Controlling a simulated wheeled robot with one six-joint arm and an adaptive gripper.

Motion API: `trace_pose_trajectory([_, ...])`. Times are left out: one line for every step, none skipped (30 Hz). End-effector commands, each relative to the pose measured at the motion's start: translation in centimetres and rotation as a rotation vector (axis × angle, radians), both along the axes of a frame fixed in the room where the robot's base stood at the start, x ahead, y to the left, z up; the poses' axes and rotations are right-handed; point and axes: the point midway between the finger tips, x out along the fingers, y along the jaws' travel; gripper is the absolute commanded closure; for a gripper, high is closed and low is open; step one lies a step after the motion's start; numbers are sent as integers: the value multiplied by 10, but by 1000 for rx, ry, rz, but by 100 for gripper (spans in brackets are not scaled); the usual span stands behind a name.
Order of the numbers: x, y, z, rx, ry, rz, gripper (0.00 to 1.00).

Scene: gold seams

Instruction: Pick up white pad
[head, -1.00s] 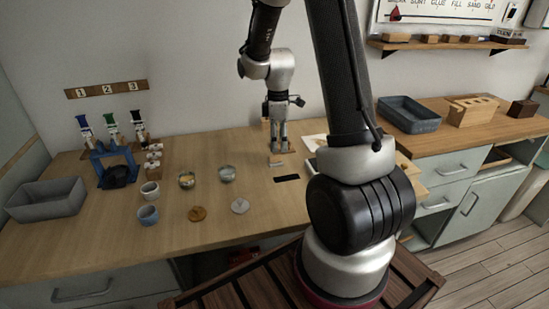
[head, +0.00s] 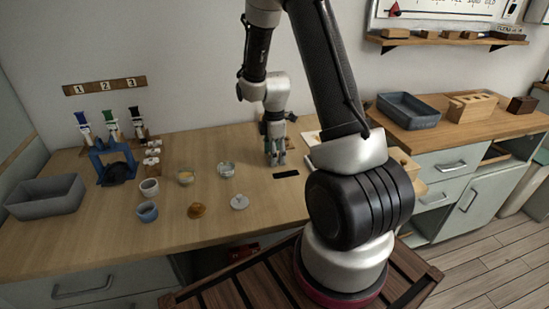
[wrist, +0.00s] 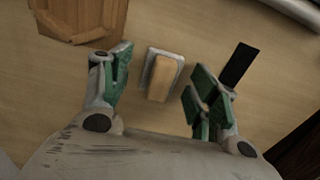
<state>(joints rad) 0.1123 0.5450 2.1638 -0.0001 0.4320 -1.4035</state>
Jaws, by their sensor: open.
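The white pad (wrist: 151,64) lies on the wooden bench in the wrist view, with a tan wooden block or handle (wrist: 164,77) on top of it. My gripper (wrist: 158,82) is open, with its green-lined fingers on either side of the pad and a gap to each. I cannot tell from the wrist view how far above the bench the fingertips are. In the head view my gripper (head: 275,160) points down low over the bench, and the pad is hidden behind it.
A black strip (head: 286,174) lies just right of my gripper. A wooden piece (wrist: 85,18) lies beyond the left finger in the wrist view. Bare bench lies between.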

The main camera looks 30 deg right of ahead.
Motion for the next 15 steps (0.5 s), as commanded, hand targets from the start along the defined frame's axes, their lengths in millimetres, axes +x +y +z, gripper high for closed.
trace_pose_trajectory([0, 0, 0, 0, 0, 0, 39])
trace_pose_trajectory([0, 0, 0, 0, 0, 0, 39])
trace_pose_trajectory([0, 0, 0, 0, 0, 0, 43])
trace_pose_trajectory([0, 0, 0, 0, 0, 0, 48])
trace_pose_trajectory([0, 0, 0, 0, 0, 0, 54])
trace_pose_trajectory([0, 0, 0, 0, 0, 0, 61])
trace_pose_trajectory([0, 0, 0, 0, 0, 0, 67])
trace_pose_trajectory([0, 0, 0, 0, 0, 0, 72])
trace_pose_trajectory([0, 0, 0, 0, 0, 0, 79])
trace_pose_trajectory([0, 0, 0, 0, 0, 0, 81])
trace_pose_trajectory([0, 0, 0, 0, 0, 0, 81])
trace_pose_trajectory([0, 0, 0, 0, 0, 0, 81])
trace_pose_trajectory([0, 0, 0, 0, 0, 0, 81])
trace_pose_trajectory([0, 0, 0, 0, 0, 0, 81])
trace_pose_trajectory([0, 0, 0, 0, 0, 0, 81])
